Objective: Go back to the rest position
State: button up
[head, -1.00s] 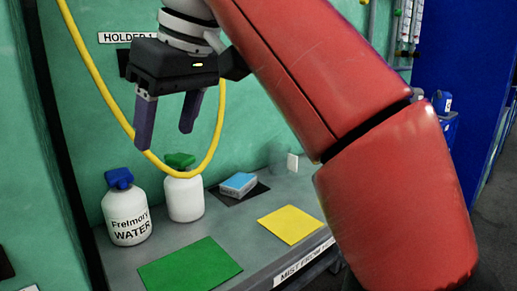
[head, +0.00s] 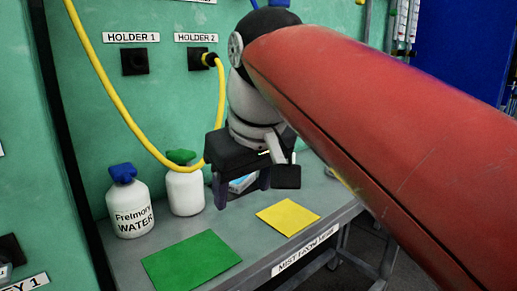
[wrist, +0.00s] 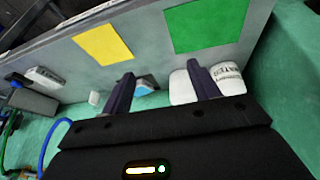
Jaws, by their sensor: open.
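My gripper (head: 240,188) is in the middle of the head view, above the back of the grey table, with its fingers pointing down. It is open and empty; both fingers show apart in the wrist view (wrist: 160,90). In the head view it partly hides a blue and white block (head: 242,184) on the table. My red arm fills the right side of the head view and hides part of the table.
A blue-capped bottle (head: 131,208) and a green-capped bottle (head: 185,192) stand on the table (head: 228,228), left of my gripper. A green mat (head: 190,262) and a yellow mat (head: 288,216) lie in front. A yellow hose (head: 108,92) hangs from HOLDER 2 (head: 198,60).

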jog(key=s+d+f+m+h, duration=0.1)
jog(key=s+d+f+m, duration=0.2)
jog(key=d+f, duration=0.5)
jog(key=s+d+f+m+t, duration=0.1)
jog(key=s+d+f+m, duration=0.3)
jog(key=d+f, duration=0.5)
notch_tip(320, 180, down, 7)
jog(key=shift+s+d+r+h, duration=0.25)
jog(key=shift+s+h, duration=0.15)
jog(key=shift+s, duration=0.6)
